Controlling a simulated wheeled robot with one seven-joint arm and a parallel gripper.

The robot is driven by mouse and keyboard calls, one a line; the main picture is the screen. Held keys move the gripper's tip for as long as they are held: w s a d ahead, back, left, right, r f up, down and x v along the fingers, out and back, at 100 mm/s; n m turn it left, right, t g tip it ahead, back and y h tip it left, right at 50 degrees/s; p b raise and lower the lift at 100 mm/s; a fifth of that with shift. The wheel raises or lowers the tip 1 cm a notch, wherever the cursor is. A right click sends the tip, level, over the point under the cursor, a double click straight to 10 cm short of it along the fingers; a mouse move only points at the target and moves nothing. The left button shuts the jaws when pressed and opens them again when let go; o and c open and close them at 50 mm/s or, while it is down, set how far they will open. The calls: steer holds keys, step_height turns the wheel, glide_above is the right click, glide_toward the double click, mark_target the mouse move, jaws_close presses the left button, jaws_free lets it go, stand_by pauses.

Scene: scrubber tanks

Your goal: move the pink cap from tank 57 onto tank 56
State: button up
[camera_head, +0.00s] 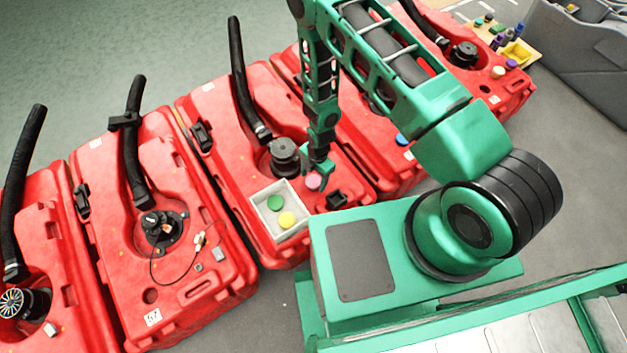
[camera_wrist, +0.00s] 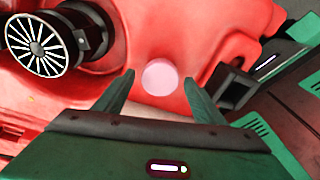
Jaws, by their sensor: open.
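The pink cap (camera_head: 313,181) is on the red tank (camera_head: 235,115) in the middle of the row, right of a white tray. In the wrist view the pink cap (camera_wrist: 159,77) lies between my open fingertips, with red tank surface around it. My gripper (camera_head: 317,173) is over that tank at the cap; in the wrist view my gripper (camera_wrist: 159,79) shows a gap on both sides of the cap. Whether the fingers reach down to the cap's height is unclear. The neighbouring red tank (camera_head: 95,160) on the left bears a small number label (camera_head: 152,317), too small to read surely.
The white tray (camera_head: 254,216) holds a green cap (camera_head: 275,203) and a yellow cap (camera_head: 287,219). A black fitting (camera_head: 284,155) and an upright black hose (camera_head: 237,65) rise near my gripper. A blue cap (camera_head: 402,139) is on the tank to the right.

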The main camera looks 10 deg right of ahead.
step_height(320, 180, up, 10)
steer(key=d, duration=0.1)
step_height(320, 180, up, 14)
steer(key=m, duration=0.6)
glide_above(316, 179)
steer(key=w+d, duration=0.5)
steer(key=d, duration=0.3)
steer(key=s+d+r+m+h, duration=0.2)
steer(key=d+r+m, duration=0.75)
steer(key=r, duration=0.65)
steer(key=s+d+r+m, duration=0.7)
steer(key=s+d+r, duration=0.3)
steer(key=r, duration=0.2)
steer(key=s+d+r+m, duration=0.1)
steer(key=s+r+m, duration=0.2)
steer(key=s, duration=0.4)
steer(key=s+d+r+m+y, duration=0.1)
steer(key=s+r+m, duration=0.3)
steer(key=s, duration=0.3)
steer(key=shift+r+m+t, duration=0.2)
steer(key=shift+m+t, duration=0.2)
steer(key=shift+m, duration=0.45)
steer(key=shift+w, duration=0.1)
